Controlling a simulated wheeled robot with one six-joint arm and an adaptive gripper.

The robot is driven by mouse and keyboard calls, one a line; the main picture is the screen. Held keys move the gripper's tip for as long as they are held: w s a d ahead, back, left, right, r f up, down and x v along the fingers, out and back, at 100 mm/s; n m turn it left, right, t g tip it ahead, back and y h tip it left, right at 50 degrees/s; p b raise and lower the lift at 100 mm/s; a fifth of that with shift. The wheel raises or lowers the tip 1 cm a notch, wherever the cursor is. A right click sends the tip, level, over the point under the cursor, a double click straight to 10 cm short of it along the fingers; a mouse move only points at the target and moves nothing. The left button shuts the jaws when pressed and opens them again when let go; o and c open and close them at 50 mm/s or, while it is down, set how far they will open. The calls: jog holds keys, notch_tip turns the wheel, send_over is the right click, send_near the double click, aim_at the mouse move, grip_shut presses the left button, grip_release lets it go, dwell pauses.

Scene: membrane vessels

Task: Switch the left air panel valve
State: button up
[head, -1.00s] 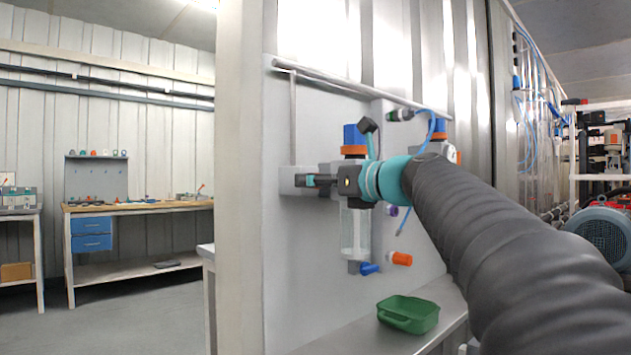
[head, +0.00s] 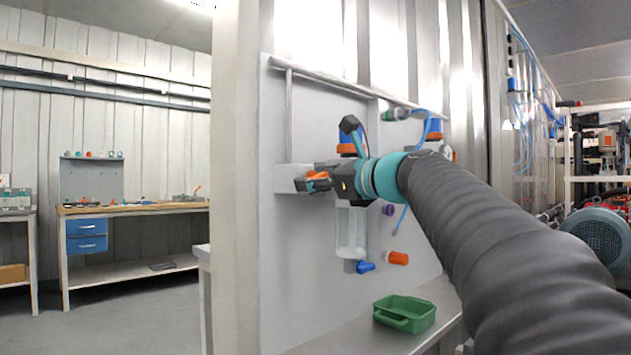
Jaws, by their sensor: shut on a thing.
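The air panel (head: 300,240) is a pale grey board on the wall in the middle of the head view. The left valve (head: 317,175) shows as a small orange handle at the panel's left side, in front of a light grey block. My gripper (head: 313,182) reaches in from the right and is shut on this handle. The dark fingers hide part of the handle and the valve body behind it. A filter unit with a blue and orange top and a clear bowl (head: 350,232) is partly behind my gripper.
Below the gripper, an orange fitting (head: 397,258) and a blue fitting (head: 365,267) stick out from the panel. A green tray (head: 404,313) stands on the ledge under it. A wall edge (head: 236,180) lies to the left. A workbench (head: 130,207) stands farther back.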

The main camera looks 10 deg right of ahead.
jog(key=o, duration=1.2)
jog(key=v, duration=1.2)
